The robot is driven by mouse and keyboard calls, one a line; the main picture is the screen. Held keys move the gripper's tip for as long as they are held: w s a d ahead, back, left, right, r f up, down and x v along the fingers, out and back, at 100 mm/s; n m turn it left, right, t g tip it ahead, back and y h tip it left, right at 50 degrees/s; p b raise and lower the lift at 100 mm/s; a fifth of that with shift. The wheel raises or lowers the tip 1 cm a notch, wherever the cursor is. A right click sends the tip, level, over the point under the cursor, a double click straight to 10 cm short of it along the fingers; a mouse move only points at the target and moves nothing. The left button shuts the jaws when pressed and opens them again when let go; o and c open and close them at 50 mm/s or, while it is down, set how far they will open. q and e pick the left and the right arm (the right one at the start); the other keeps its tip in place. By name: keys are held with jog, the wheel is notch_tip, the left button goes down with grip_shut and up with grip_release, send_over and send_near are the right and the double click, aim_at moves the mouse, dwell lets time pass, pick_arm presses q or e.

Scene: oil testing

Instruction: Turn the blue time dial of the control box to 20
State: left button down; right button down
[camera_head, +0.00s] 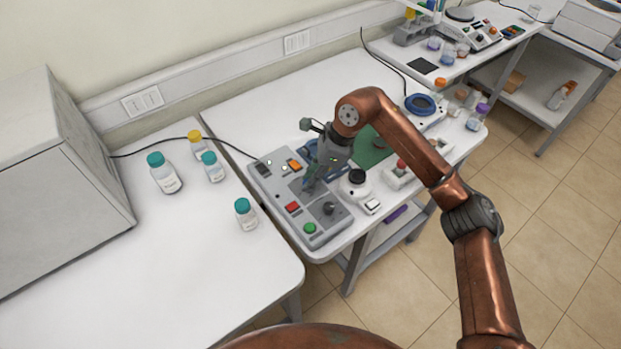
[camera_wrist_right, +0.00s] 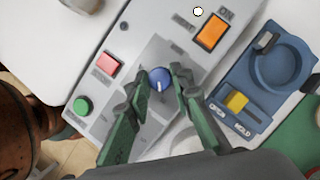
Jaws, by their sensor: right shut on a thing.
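The grey control box (camera_head: 327,232) lies on the white table in the head view. In the right wrist view its panel (camera_wrist_right: 109,90) shows the blue time dial (camera_wrist_right: 159,79), a round knob with a white pointer line. My right gripper (camera_head: 309,187) reaches down onto the box from above. In the right wrist view the green fingers of my right gripper (camera_wrist_right: 158,86) stand on both sides of the dial and are shut on it. The dial's scale marks are too small or hidden to read. My left gripper is not in view.
The box also bears a red button (camera_wrist_right: 108,63), a green button (camera_wrist_right: 81,106) and an orange ON switch (camera_wrist_right: 212,31). A blue mold fixture (camera_wrist_right: 265,75) lies beside it. Several capped bottles, one a teal-capped bottle (camera_head: 246,217), stand on the left table.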

jog(key=shift+r+p, duration=0.1)
jog(key=shift+p, duration=0.2)
jog(key=shift+s+r+m+t+p, duration=0.15)
jog(key=shift+m+t+p, duration=0.35)
jog(key=shift+m+p, duration=0.55)
jog(key=m+t+p, duration=0.1)
jog(key=m+p, duration=0.1)
jog(key=m, duration=0.2)
jog(key=shift+s+h+p, duration=0.1)
jog(key=shift+h+p, duration=0.2)
jog(key=m+t+p, duration=0.1)
jog(key=m, duration=0.2)
jog(key=shift+a+h+p, duration=0.1)
jog(key=shift+h+p, duration=0.3)
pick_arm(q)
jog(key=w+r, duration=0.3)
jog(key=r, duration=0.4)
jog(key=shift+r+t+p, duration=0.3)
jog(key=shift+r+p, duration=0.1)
pick_arm(e)
jog(key=shift+f+m+t+h, duration=0.25)
jog(key=shift+m+t, duration=0.25)
jog(key=shift+m, duration=0.75)
jog(key=c, duration=1.7)
grip_release()
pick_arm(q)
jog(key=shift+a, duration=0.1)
